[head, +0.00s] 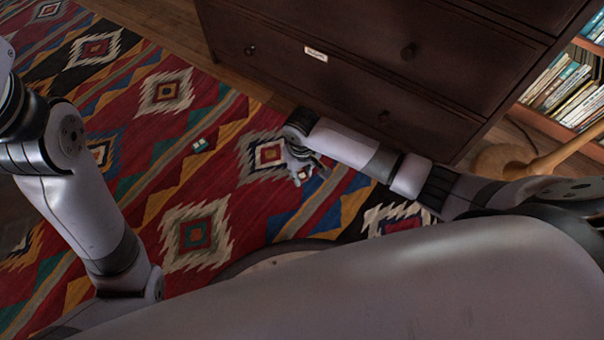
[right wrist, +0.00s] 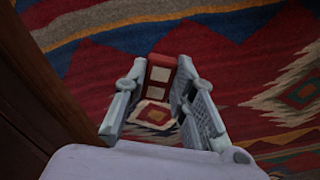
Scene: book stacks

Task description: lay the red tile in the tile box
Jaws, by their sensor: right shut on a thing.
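My right gripper (head: 307,172) is low over the patterned rug, in front of the dark chest of drawers. In the right wrist view, the right gripper (right wrist: 158,100) is shut on the red tile (right wrist: 151,82), a red piece with pale square patches between its two fingers. In the head view the tile is small and mostly hidden by the fingers. My left arm shows at the left, but its gripper is not in view. I cannot make out the tile box for certain in either view.
A dark chest of drawers (head: 365,70) with a small label stands behind the right arm. A small pale and teal piece (head: 200,145) lies on the rug (head: 165,205), left of the right gripper. A bookshelf (head: 565,85) stands at the right. Much of the rug is clear.

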